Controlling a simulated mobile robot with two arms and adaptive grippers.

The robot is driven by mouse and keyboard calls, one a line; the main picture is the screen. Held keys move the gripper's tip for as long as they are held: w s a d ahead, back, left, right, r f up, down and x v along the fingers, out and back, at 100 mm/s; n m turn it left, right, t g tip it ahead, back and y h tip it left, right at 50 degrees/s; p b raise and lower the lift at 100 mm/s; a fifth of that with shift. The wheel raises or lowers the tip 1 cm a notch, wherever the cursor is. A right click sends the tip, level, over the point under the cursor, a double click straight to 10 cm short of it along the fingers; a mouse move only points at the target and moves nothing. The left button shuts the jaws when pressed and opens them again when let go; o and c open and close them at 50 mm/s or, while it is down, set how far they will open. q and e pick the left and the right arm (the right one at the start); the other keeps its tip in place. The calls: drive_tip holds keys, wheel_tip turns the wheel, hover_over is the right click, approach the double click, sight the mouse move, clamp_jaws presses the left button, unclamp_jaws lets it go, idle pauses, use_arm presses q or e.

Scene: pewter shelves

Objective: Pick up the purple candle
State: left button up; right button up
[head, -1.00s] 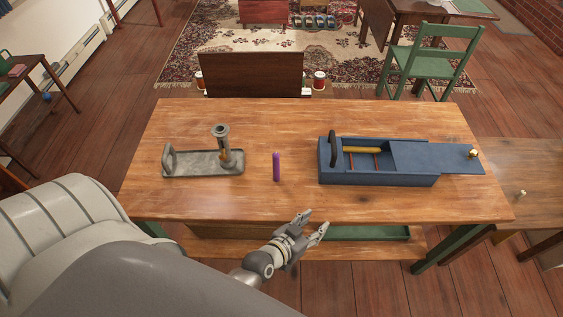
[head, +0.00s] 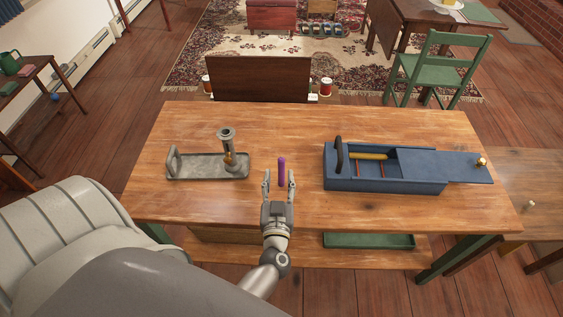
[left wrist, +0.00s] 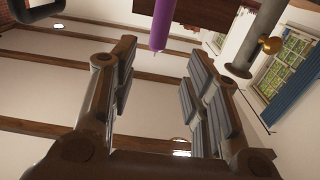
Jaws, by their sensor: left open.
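The purple candle (head: 282,170) stands upright on the wooden table (head: 290,210), between a grey metal candle holder and a blue box. My left gripper (head: 279,178) is open and points away from me at the candle, near the table's front half. In the head view the candle shows just beyond and between its fingertips; I cannot tell whether it is inside the jaws. In the left wrist view the candle (left wrist: 160,22) hangs in from the top edge, past the open fingers (left wrist: 158,75). The fingers hold nothing. My right gripper is not in view.
The grey tray (head: 195,172) with its upright candlestick (head: 227,145) stands to the left. The blue box (head: 385,186) with its slid-out lid (head: 440,164) stands to the right. Bare tabletop lies around the candle.

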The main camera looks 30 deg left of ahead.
sight(281, 161)
use_arm(q)
drive_tip(key=x, duration=0.3)
drive_tip(key=shift+f, duration=0.1)
drive_tip(key=b+x, duration=0.2)
drive_tip(key=x, duration=0.2)
drive_tip(key=shift+w+d, duration=0.1)
drive_tip(key=shift+w, duration=0.5)
drive_tip(key=shift+r, duration=0.2)
drive_tip(key=shift+s, duration=0.1)
clamp_jaws()
